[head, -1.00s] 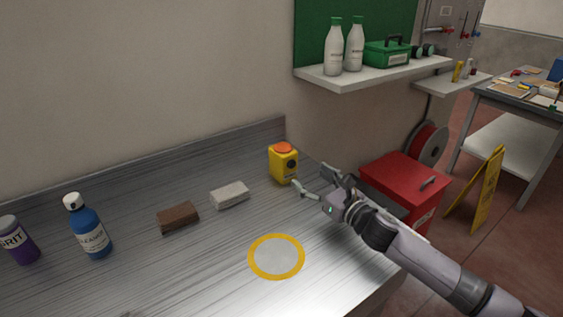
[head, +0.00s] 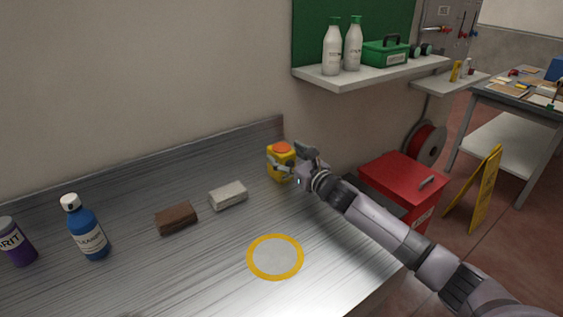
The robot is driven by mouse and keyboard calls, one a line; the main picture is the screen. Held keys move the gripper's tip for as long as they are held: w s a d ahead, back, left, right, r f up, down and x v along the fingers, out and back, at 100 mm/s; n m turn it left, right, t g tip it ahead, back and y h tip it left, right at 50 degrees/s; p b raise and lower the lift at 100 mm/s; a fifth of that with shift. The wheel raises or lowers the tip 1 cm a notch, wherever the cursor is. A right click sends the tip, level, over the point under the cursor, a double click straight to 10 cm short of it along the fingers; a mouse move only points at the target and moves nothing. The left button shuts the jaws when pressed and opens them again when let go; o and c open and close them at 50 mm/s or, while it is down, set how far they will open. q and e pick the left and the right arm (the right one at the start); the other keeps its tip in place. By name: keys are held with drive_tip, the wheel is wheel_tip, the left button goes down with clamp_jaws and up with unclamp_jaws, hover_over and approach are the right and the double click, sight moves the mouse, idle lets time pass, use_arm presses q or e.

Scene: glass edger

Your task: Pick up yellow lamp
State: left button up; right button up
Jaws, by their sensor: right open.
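The yellow lamp (head: 278,172) is a small yellow box with an orange top. It stands upright near the back right corner of the metal bench. My right gripper (head: 288,166) is at the lamp's right side, with its fingers open and reaching around it. One finger passes in front of the lamp and partly hides its front face. I cannot tell whether the fingers touch it. My left gripper is not in view.
The metal bench (head: 130,275) also holds a grey block (head: 228,195), a brown block (head: 176,218), a blue bottle (head: 87,230) and a purple bottle (head: 17,243). A yellow ring marking (head: 275,279) lies in front. A shelf (head: 375,72) with bottles hangs above right; a red cabinet (head: 395,178) stands right.

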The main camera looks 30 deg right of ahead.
drive_tip(key=shift+w+a+b, duration=0.2)
drive_tip(key=shift+w+b, duration=0.1)
drive_tip(key=shift+w, duration=1)
drive_tip(key=c, duration=1.5)
